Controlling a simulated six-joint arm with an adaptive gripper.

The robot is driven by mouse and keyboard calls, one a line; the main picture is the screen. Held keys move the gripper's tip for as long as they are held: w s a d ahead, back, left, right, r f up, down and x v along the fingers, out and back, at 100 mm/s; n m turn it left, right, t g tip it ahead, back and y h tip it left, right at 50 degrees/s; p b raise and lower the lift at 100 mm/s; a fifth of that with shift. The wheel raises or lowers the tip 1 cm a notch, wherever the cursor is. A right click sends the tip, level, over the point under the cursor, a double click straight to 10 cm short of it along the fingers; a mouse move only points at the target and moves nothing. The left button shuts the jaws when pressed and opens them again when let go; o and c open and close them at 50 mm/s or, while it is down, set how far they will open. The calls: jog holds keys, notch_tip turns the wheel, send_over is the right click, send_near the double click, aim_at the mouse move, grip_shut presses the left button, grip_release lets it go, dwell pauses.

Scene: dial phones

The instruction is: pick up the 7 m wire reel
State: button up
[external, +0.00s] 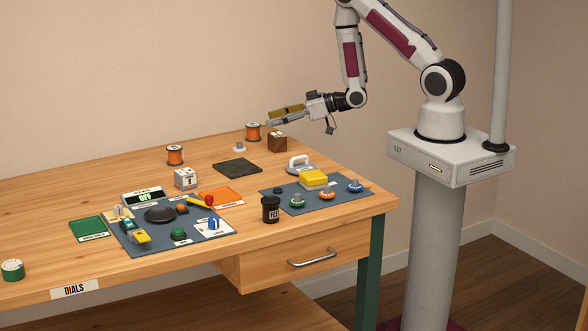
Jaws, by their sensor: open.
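Two orange reels with dark ends stand upright toward the back of the table. One reel (253,131) is at the back edge; the other reel (175,155) is further left. Their length markings are too small to read, so I cannot tell which is the 7 m wire reel. My gripper (283,114) is open, points left, and hangs above the table's back edge. It is a little above and to the right of the right-hand reel in the picture, apart from it. Nothing is clearly held in it.
A brown block (278,142) stands beside the right reel, and a small grey knob (239,147) lies in front. A dark square pad (237,167) and a white die-like cube (186,178) are nearer. The table's left side is mostly clear.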

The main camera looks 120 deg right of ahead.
aim_at(261, 126)
jog(key=shift+x, duration=1.4)
jog(key=shift+w+d+f, duration=0.25)
jog(key=shift+w+f, duration=0.1)
jog(key=shift+w, duration=0.25)
jog(key=shift+w+d+f, duration=0.25)
jog(key=shift+w+f, duration=0.1)
jog(key=shift+w, duration=0.3)
jog(key=shift+x, duration=1.05)
jog(key=c, duration=1.3)
